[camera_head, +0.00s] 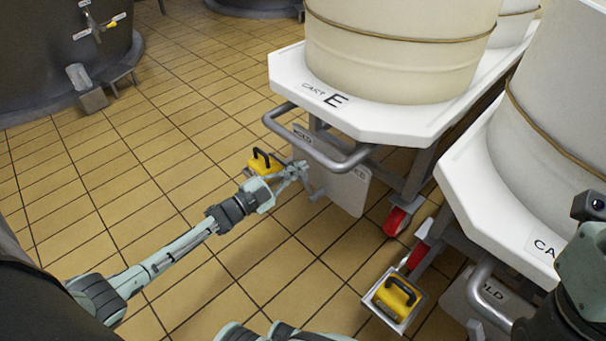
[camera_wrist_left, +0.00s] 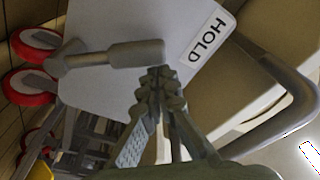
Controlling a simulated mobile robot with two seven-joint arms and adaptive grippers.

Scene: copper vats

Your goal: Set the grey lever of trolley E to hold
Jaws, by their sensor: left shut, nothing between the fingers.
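Trolley E (camera_head: 425,122) is a white deck marked "CART E" that carries a cream vat. Below its push bar hangs a grey plate (camera_head: 342,192) with a HOLD label and a second, partly covered label ending in "ED". In the left wrist view the grey lever (camera_wrist_left: 135,54) lies across the plate, its thick grip end near the HOLD label (camera_wrist_left: 208,38). My left gripper (camera_head: 300,170) is shut and empty in front of the plate. In the left wrist view its fingertips (camera_wrist_left: 160,78) are close by the grip's end; contact cannot be told. My right gripper's fingers do not show.
The trolley's grey push bar (camera_head: 320,150) juts out over the plate. A yellow block (camera_head: 262,163) with a black handle is beside my left gripper. Another yellow block (camera_head: 394,299) sits in a tray, near a second cart (camera_head: 500,190) at right. Tiled floor at left is clear.

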